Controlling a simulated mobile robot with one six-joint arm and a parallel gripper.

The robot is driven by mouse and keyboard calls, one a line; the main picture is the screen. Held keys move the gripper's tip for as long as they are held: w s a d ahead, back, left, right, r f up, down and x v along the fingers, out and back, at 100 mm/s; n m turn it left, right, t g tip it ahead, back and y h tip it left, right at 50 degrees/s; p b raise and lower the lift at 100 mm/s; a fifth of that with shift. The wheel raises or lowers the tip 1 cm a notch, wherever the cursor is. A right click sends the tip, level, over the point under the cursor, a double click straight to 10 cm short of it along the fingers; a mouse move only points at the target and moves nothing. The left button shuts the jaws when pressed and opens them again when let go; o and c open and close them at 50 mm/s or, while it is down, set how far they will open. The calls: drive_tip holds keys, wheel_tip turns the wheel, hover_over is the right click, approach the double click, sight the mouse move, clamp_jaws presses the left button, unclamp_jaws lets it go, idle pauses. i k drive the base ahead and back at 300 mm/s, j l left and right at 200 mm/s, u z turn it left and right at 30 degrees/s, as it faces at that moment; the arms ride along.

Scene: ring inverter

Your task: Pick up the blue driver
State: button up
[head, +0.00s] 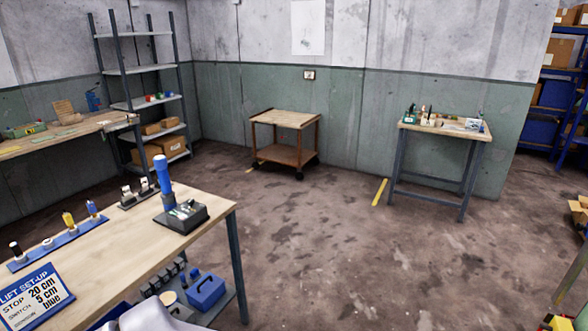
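A blue rail (58,245) lies along the left part of the near wooden workbench. Several small handled tools stand upright on it, one with a blue top (92,208) at the right end and a yellow one (68,220) beside it. A taller blue cylinder (161,172) stands upright at the back of the bench, next to a dark box. I cannot tell for certain which blue piece is the driver; the small blue-topped tool looks most like one. My gripper is not in view.
The near workbench (130,240) fills the lower left, with a dark box (182,217) and a lettered sign (35,295) on it. A blue toolbox (205,290) sits below. A wooden cart (287,155) and a small table (440,130) stand behind. The middle floor is clear.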

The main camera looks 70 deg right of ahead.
sight(160, 164)
drive_tip(key=z, duration=1.3)
drive_tip(key=i+l, duration=0.2)
drive_tip(key=i, duration=0.35)
drive_tip(key=i+l, duration=0.2)
drive_tip(key=i, duration=0.4)
drive_tip(key=i+l+z, duration=0.1)
drive_tip(key=i, duration=0.45)
drive_tip(key=l, duration=0.1)
